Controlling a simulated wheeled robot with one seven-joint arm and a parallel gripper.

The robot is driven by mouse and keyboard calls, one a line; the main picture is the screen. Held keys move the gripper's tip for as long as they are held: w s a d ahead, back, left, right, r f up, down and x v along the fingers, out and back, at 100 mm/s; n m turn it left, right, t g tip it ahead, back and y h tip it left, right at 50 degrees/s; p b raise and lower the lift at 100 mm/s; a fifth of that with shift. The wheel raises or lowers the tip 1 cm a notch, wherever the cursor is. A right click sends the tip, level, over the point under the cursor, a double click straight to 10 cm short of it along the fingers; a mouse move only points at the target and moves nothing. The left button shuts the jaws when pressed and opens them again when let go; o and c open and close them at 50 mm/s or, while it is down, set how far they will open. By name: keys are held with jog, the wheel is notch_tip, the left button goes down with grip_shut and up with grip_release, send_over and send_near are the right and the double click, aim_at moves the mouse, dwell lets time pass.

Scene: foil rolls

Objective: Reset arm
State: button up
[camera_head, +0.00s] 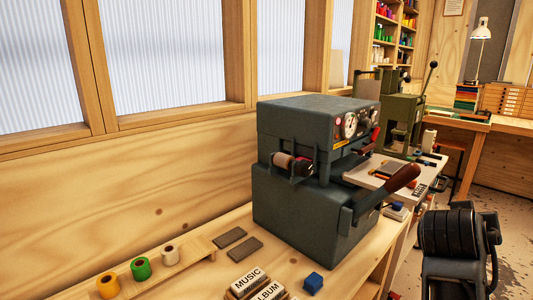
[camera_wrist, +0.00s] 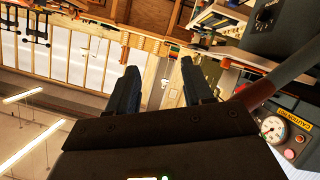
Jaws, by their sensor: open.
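My gripper (camera_wrist: 160,84) is open and empty in the wrist view, its two dark fingers apart with nothing between them. In the wrist view the scene is tilted, and the grey machine (camera_wrist: 297,98) with its gauge lies close on the right. A dark part of my arm (camera_head: 455,235) stands at the lower right of the head view, to the right of the machine. The fingers cannot be made out there.
The grey foil machine (camera_head: 305,215) stands on the wooden bench, its brown-handled lever (camera_head: 402,179) sticking out right.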

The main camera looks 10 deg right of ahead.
jog(key=s+a+f+n+t+y, duration=0.45)
jog(key=s+a+f, duration=0.2)
jog(key=s, duration=0.25)
jog(key=s+a+f+n+t+y, duration=0.35)
jog(key=s+a+f+n, duration=0.25)
jog(key=s+f, duration=0.3)
jog(key=s+a+r+m+y, duration=0.2)
jog(key=s+a, duration=0.4)
jog(key=s, duration=0.4)
jog(key=s+a+r+m+y, duration=0.2)
jog(key=s+a, duration=0.3)
jog(key=s, duration=0.6)
jog(key=shift+a+r+b, duration=0.3)
jog(key=shift+a+r, duration=0.1)
